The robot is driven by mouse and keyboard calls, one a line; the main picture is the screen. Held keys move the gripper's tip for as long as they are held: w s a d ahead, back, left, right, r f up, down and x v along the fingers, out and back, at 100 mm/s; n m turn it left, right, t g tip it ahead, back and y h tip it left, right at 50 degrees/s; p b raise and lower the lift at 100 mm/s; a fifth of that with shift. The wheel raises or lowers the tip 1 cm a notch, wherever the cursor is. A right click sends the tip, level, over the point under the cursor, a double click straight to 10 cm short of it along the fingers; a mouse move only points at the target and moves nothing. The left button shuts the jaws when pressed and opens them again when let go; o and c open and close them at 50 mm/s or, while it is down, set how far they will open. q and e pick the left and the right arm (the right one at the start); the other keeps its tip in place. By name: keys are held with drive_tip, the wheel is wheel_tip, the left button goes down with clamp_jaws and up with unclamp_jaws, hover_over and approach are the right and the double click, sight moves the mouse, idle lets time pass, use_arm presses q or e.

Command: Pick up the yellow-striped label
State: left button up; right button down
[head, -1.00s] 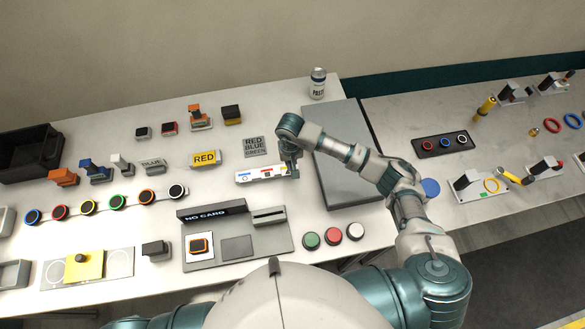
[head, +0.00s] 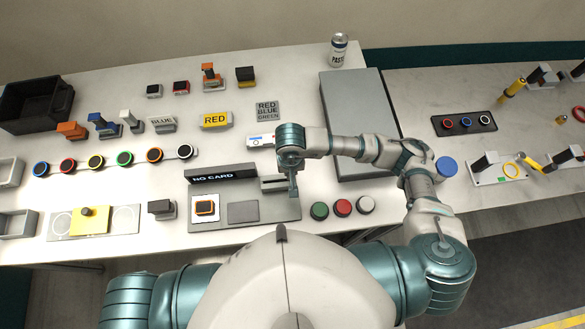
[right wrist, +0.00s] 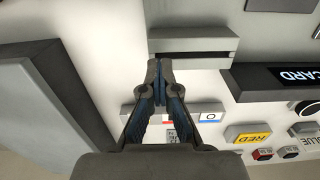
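I cannot clearly make out a label with yellow stripes. A yellow block (head: 215,120) marked RED lies on the left table; it also shows in the right wrist view (right wrist: 248,134). A white bar (head: 259,141) with coloured marks is partly hidden behind my right arm; its blue-marked end shows in the right wrist view (right wrist: 210,116). My right gripper (head: 293,193) points down beside the grey slotted block (head: 272,183). In the right wrist view its fingertips (right wrist: 159,72) are together, just by the slotted block (right wrist: 195,45), with nothing visible between them. My left gripper is out of view.
The NO CARD display (head: 223,174) stands left of the slotted block. Green, red and white buttons (head: 342,208) lie to the right. A large grey slab (head: 358,115) and a can (head: 338,50) are behind. A row of coloured rings (head: 124,158) lies left.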

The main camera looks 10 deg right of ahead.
drive_tip(key=c, duration=0.9)
unclamp_jaws()
drive_tip(key=shift+a, duration=0.2)
drive_tip(key=shift+c, duration=0.2)
drive_tip(key=o, duration=0.6)
drive_tip(key=shift+c, duration=0.2)
drive_tip(key=shift+d, duration=0.15)
